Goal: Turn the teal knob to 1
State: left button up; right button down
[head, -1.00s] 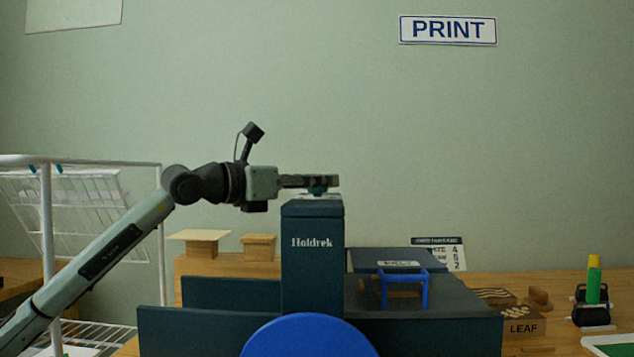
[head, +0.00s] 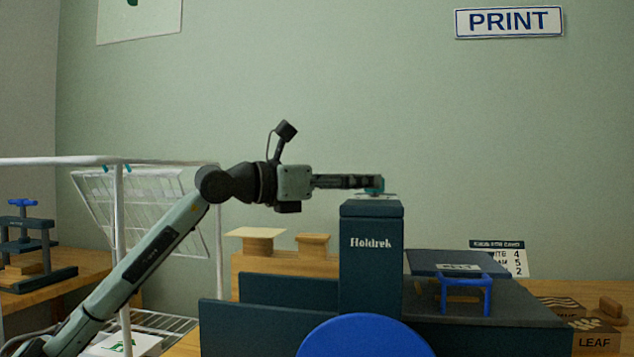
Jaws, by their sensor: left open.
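The teal knob (head: 378,188) sits on top of the dark blue column of the press (head: 371,270), which is marked Holdrek. My left gripper (head: 366,182) reaches in level from the left, above the column top. Its fingers are open, and their tips are at the knob and hide part of it. I cannot tell whether they touch it. No number or dial mark on the knob can be read from here. My right gripper is not in view.
A large blue wheel (head: 365,340) stands in front of the press. A blue handle frame (head: 467,291) and a flat dark plate are at its right. A white wire rack (head: 119,240) is at the left, near my arm. Wooden blocks (head: 592,335) lie at the right.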

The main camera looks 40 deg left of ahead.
pick_arm(q)
jog(key=v, duration=0.7)
jog(key=shift+s+a, duration=0.15)
jog(key=shift+s, duration=0.25)
